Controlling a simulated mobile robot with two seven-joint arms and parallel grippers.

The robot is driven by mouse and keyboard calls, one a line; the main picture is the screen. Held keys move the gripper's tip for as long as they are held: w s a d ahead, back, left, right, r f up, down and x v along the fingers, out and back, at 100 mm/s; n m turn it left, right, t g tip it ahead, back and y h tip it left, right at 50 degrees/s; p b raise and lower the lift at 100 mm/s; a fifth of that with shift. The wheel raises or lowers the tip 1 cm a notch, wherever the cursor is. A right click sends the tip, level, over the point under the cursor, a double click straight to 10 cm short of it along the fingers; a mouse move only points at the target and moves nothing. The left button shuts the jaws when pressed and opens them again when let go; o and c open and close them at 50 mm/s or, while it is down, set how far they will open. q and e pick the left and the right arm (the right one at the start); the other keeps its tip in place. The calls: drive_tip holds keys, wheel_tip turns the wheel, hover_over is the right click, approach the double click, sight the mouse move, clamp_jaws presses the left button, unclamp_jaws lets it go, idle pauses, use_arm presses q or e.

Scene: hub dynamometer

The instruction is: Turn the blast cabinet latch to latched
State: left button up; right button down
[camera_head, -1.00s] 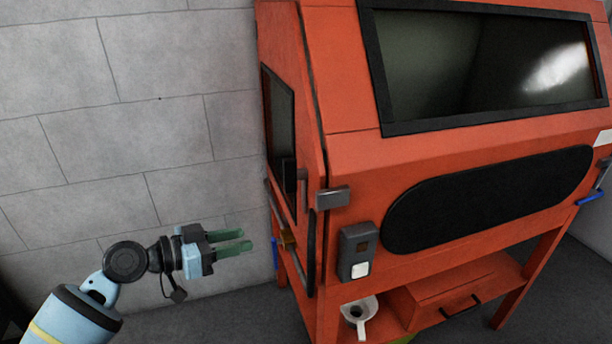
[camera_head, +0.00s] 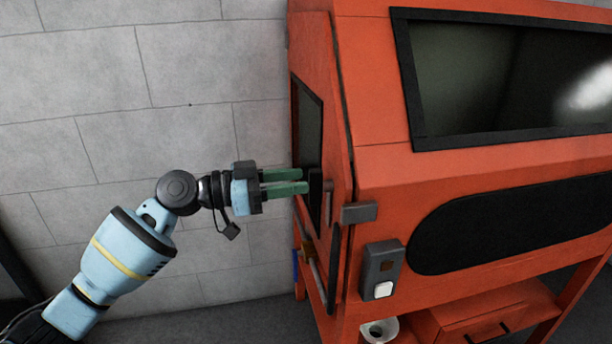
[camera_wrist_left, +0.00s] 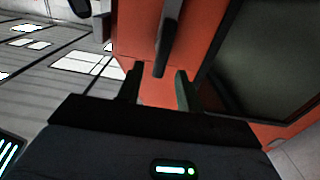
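The red blast cabinet (camera_head: 385,180) fills the right of the head view. A dark upright handle, apparently the latch (camera_head: 315,196), stands on its left side door near the front edge. In the left wrist view a dark latch bar (camera_wrist_left: 168,42) lies ahead of the fingers, against red panel. My left gripper (camera_head: 304,180) comes in from the left, with its green fingers apart and their tips close to the latch. The wrist view shows the same gripper (camera_wrist_left: 159,82) open, with nothing clearly between the fingers. I cannot tell whether they touch the latch. My right gripper is out of view.
A grey block (camera_head: 358,212) sits at the cabinet's front corner, right of the latch. A grey switch box (camera_head: 381,270) is below it. A white cup-like object (camera_head: 379,331) is on the lower shelf. The grey wall (camera_head: 110,100) stands behind my arm, with free room left of the cabinet.

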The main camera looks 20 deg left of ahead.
sight(309, 180)
use_arm(q)
drive_tip(key=shift+p+x, duration=0.3)
drive_tip(key=shift+x, duration=1.3)
clamp_jaws()
